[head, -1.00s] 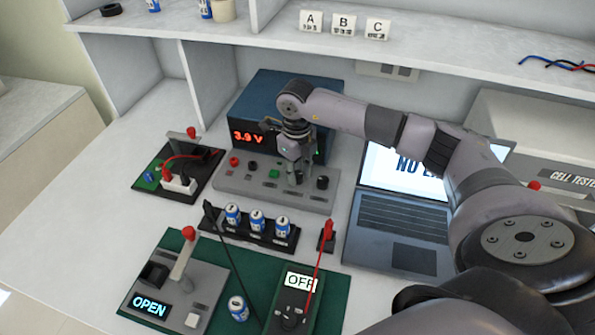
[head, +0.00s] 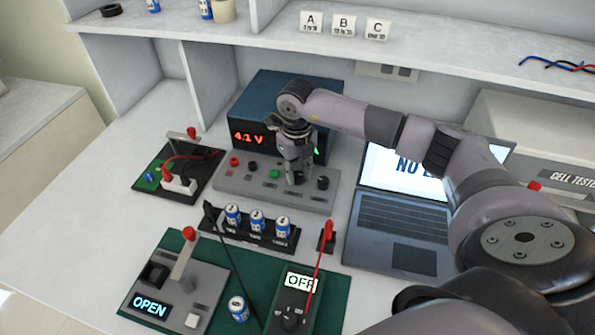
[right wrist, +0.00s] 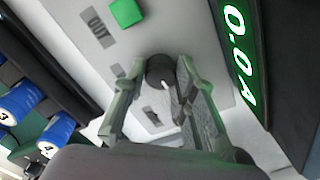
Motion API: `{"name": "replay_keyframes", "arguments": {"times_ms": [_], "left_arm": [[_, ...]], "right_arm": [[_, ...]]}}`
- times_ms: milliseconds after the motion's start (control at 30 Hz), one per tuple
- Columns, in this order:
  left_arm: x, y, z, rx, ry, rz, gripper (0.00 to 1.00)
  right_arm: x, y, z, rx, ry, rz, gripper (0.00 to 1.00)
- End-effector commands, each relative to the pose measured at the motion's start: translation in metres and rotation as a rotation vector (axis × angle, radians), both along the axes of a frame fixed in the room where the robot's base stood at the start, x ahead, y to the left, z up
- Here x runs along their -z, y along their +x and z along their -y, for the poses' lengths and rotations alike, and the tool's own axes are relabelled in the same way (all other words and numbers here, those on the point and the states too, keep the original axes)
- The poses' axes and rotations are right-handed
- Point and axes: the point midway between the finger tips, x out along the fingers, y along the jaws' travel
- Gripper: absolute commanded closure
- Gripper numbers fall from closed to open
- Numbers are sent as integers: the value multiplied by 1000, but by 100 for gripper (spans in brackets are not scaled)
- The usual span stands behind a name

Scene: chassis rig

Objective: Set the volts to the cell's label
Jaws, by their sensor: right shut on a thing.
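The blue power supply (head: 262,95) reads 4.1 V in red on its display (head: 248,138). My right gripper (head: 296,178) reaches down over its grey control panel (head: 232,187). In the right wrist view my right gripper (right wrist: 162,92) is shut on a black knob (right wrist: 160,68) with a white pointer mark. The green display (right wrist: 240,55) there reads 0.0 A. A blue-and-white cell (head: 239,308) stands on the green mat; its label is too small to read. Several like cells (head: 257,221) stand in a black rack. My left gripper is not in view.
A second black knob (head: 322,183) and a green button (head: 274,174) flank my gripper. An open laptop (head: 405,215) stands to the right. A switch box (head: 180,290) reading OPEN and a meter (head: 292,310) reading OFF are in front.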

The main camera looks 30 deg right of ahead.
Motion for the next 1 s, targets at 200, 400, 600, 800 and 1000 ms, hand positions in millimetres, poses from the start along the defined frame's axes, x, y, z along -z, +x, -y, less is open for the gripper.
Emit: {"name": "replay_keyframes", "arguments": {"times_ms": [200,400,600,800,1000], "left_arm": [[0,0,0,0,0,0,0],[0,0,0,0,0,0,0],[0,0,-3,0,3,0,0],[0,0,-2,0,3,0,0],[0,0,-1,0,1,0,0]], "right_arm": [[0,0,1,0,-1,0,63],[0,0,0,-1,-1,0,54],[0,0,0,-1,0,0,54],[-18,1,0,-1,1,3,54],[-61,1,0,-1,-1,5,54]]}}
